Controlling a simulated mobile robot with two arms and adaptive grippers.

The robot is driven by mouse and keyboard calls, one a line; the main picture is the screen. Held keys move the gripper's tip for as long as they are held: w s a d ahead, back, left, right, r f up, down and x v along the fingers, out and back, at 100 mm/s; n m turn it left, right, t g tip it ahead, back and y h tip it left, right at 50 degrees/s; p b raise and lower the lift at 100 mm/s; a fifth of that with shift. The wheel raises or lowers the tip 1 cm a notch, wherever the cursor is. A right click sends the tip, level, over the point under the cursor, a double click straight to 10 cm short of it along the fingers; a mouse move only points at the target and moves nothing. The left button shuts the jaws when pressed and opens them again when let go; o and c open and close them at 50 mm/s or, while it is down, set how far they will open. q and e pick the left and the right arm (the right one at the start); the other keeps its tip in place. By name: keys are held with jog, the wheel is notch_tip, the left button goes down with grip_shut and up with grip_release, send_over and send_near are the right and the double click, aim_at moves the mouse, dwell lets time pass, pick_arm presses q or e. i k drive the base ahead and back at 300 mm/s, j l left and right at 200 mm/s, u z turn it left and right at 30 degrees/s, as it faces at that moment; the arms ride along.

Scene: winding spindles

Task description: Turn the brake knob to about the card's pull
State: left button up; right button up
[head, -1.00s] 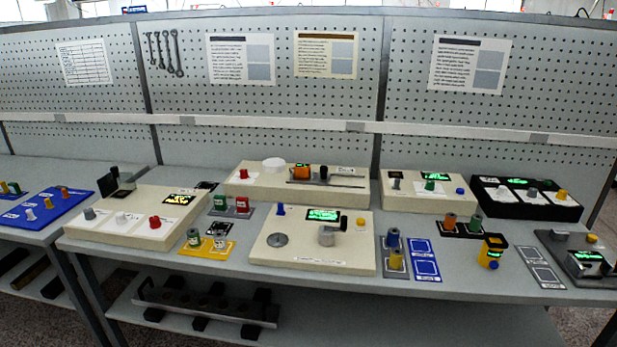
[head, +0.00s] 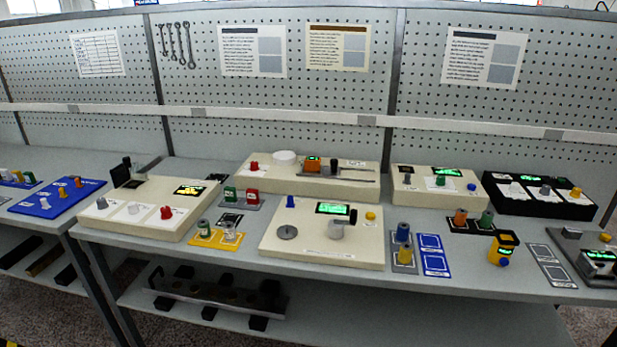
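Neither of my grippers is in view. Several instrument boxes with knobs stand on the grey bench; I cannot tell which knob is the brake knob. A cream box (head: 290,258) at front centre carries a grey disc (head: 288,232), a blue knob (head: 291,202), a lit green display (head: 333,208), a grey cylinder with a black arm (head: 337,229) and a yellow knob (head: 370,216). A cream box (head: 130,226) at left carries grey, white and red knobs. Printed cards (head: 252,52), (head: 338,47) and (head: 481,58) hang on the pegboard; their text is too small to read.
A long cream box (head: 275,183) with a white disc stands behind. A cream box (head: 412,199) and a black box (head: 520,203) stand at right. A yellow device (head: 502,248), blue card (head: 436,264) and small spool stands crowd the front. Wrenches (head: 180,45) hang above.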

aim_at(253, 165)
jog(key=i+j+z, duration=0.1)
jog(key=i+z, duration=0.4)
jog(key=i, duration=0.6)
